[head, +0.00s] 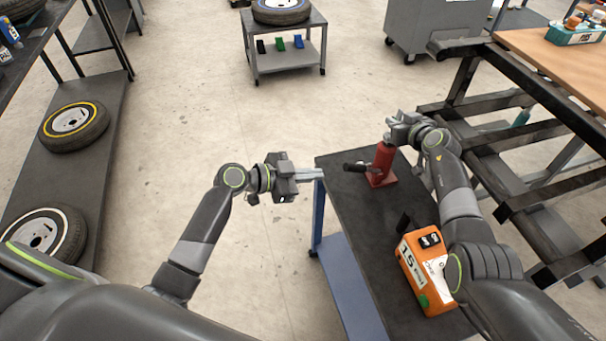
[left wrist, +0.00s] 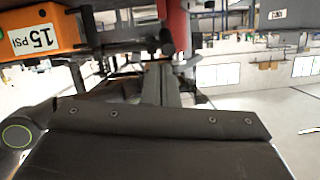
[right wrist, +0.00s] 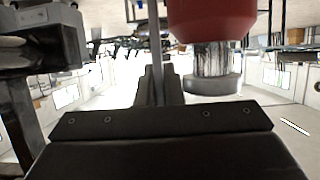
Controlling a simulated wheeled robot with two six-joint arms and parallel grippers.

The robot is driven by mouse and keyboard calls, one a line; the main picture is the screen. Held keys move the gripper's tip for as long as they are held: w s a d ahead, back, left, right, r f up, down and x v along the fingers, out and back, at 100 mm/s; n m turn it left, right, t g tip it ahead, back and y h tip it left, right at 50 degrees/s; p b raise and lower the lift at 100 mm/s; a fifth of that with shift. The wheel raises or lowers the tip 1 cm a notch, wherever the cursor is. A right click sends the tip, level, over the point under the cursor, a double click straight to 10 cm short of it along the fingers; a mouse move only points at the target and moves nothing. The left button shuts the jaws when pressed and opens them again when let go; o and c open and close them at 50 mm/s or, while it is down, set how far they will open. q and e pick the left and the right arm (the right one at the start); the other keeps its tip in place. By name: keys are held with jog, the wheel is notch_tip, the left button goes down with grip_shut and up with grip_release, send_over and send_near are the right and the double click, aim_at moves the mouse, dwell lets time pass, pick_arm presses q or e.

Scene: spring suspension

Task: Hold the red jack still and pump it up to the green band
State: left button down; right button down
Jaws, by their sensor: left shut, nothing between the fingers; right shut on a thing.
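The red jack (head: 384,160) stands upright on the dark top of a small cart (head: 345,215). Its black handle (head: 356,167) points left. My right gripper (head: 392,128) is shut at the top of the jack. The right wrist view is upside down and shows the jack's red body (right wrist: 212,18) and bare chrome ram (right wrist: 211,58) close to the fingers. My left gripper (head: 318,174) is shut and empty, left of the handle and apart from it. The jack (left wrist: 177,25) also shows in the left wrist view. I cannot make out a green band.
An orange 15 PSI unit (head: 425,270) stands on the cart's near part, beside my right arm. A dark metal frame (head: 490,110) is to the right. A shelf with tyres (head: 74,122) is at left. The floor left of the cart is clear.

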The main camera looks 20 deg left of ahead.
pick_arm(q)
jog(key=shift+v, duration=1.05)
jog(key=shift+d, duration=0.1)
dwell(0.5)
jog(key=w+d+r+n+g+y, duration=0.5)
jog(key=d+r+y, duration=0.1)
jog(key=y, duration=0.2)
jog(key=shift+w+d, duration=0.4)
jog(key=shift+f, duration=0.2)
